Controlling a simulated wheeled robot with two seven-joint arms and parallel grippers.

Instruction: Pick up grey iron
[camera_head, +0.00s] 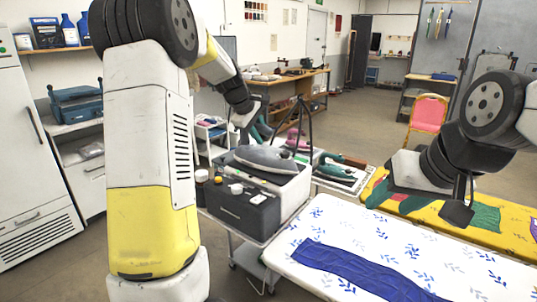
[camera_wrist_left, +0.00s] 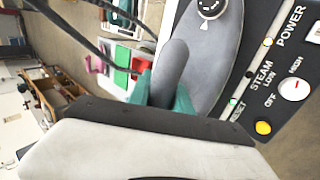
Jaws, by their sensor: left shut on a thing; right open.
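My left gripper (camera_head: 256,126) is shut on the handle; the wrist housing hides part of the grip. The iron appears to rest on the station, but contact underneath is not clear. My right gripper (camera_head: 458,208) is open and empty over the yellow ironing board.
A white patterned ironing board (camera_head: 400,245) with a blue cloth (camera_head: 355,270) lies in front right. The yellow board (camera_head: 485,232) holds a green cloth. A pink chair (camera_head: 428,115) stands behind.

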